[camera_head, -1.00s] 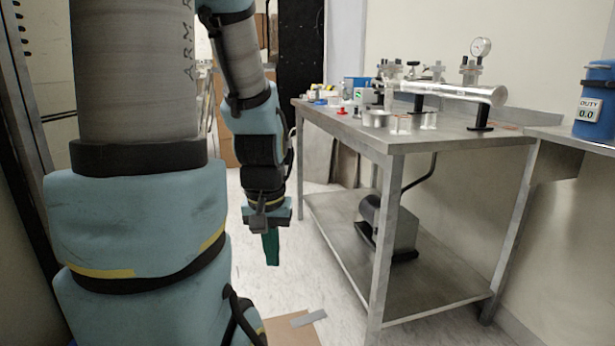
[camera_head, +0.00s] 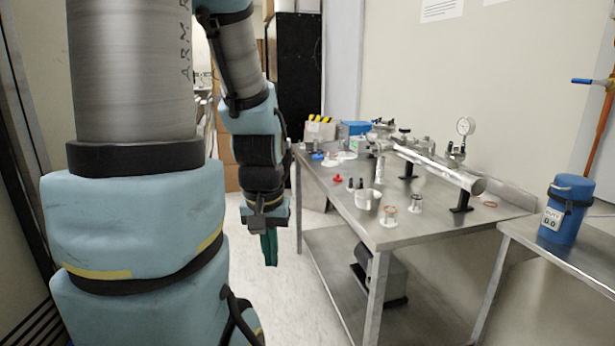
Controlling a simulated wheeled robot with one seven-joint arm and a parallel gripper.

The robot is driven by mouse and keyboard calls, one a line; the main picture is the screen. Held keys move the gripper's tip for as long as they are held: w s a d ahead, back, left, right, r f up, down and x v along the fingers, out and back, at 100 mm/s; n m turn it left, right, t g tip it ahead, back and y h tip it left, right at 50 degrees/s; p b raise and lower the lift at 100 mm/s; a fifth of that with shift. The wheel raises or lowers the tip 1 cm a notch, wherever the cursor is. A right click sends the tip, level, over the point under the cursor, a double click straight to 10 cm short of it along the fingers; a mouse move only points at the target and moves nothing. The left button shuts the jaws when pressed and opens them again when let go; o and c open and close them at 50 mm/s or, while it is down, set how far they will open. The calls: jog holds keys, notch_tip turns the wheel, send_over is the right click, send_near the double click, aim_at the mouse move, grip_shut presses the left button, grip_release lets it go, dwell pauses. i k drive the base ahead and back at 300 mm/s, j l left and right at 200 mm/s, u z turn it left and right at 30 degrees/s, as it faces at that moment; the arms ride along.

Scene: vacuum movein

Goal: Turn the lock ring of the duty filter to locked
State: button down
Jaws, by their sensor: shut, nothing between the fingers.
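The duty filter is the blue canister (camera_head: 566,212) with a white "DUTY 0.0" display, standing on the lower side bench at the far right. A dark band runs around its upper part below the blue top. The lock ring's setting cannot be read at this size. My gripper (camera_head: 269,250) hangs down at the centre left with its green fingers together and nothing in them. It is in front of the steel table's left side, well apart from the canister.
The steel table (camera_head: 341,205) bears a metal tube (camera_head: 440,170) with valves, a gauge (camera_head: 465,126), a metal cup (camera_head: 367,199), small jars and a red part (camera_head: 338,178). An orange pipe with a blue handle is on the right wall. Floor left of the table is clear.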

aim_at(569, 202)
jog(key=k+l, duration=0.15)
jog(key=l, duration=0.2)
jog(key=k+l, duration=0.1)
jog(key=l, duration=0.2)
jog(key=k+l+u, duration=0.1)
jog(key=l, duration=0.25)
jog(key=k+l, duration=0.2)
jog(key=l, duration=0.15)
